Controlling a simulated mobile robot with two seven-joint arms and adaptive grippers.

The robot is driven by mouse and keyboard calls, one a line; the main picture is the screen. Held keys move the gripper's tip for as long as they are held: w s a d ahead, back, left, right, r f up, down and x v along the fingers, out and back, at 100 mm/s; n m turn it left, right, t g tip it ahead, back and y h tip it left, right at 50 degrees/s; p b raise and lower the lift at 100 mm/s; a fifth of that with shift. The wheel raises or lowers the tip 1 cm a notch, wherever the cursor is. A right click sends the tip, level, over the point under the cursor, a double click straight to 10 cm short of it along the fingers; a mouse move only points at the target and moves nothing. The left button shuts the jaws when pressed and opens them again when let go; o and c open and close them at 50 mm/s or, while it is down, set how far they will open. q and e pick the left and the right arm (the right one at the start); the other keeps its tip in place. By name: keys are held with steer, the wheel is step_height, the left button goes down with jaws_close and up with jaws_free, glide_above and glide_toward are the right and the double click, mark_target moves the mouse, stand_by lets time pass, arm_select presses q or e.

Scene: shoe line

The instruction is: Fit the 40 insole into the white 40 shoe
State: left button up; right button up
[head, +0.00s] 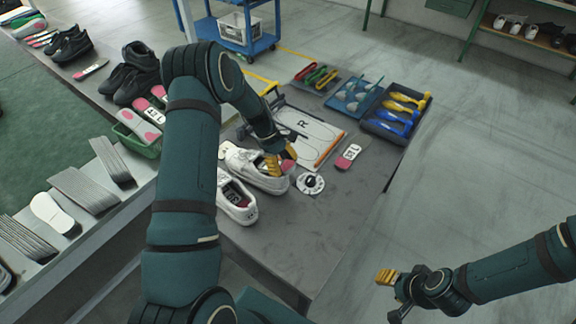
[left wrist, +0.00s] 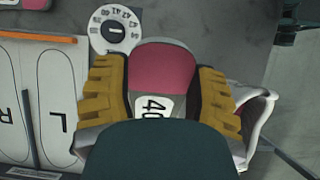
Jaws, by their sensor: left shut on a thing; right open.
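My left gripper (head: 280,158) is shut on an insole with a pink heel (left wrist: 165,65) and the number 40 on a white label. The yellow fingers lie on both sides of the insole in the left wrist view (left wrist: 160,95). The gripper is at the opening of a white shoe (head: 247,170), with the insole at the shoe's heel end. How far the insole is inside is hidden by the gripper. A second white shoe (head: 238,208) stands beside it, nearer me. My right gripper (head: 388,285) is open and empty over the floor, off the table's right side.
A round numbered dial (head: 310,183) and another pink-and-white insole (head: 348,157) lie right of the shoe. A board marked R and L (head: 318,130) lies behind. Trays with tools (head: 396,108) stand at the back right. A green bin (head: 137,142) holds insoles. The table's front right is clear.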

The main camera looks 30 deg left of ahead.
arm_select(q)
steer(key=shift+y, duration=0.3)
steer(key=shift+w+a+f+b, duration=0.1)
steer(key=shift+a+f+b, duration=0.25)
steer(key=shift+a, duration=0.5)
steer(key=shift+w+a+f+b, duration=0.1)
steer(key=shift+a+f+b, duration=0.2)
steer(key=shift+a, duration=0.55)
steer(key=shift+w+a+f+b, duration=0.1)
steer(key=shift+a+f+b, duration=0.2)
steer(key=shift+a, duration=0.55)
steer(key=shift+f+y, duration=0.5)
steer(key=shift+f, duration=0.35)
steer(key=o, duration=1.1)
steer(key=shift+c, duration=0.2)
steer(key=shift+r, duration=0.1)
steer(key=shift+r+p, duration=0.7)
steer(key=shift+r, duration=0.75)
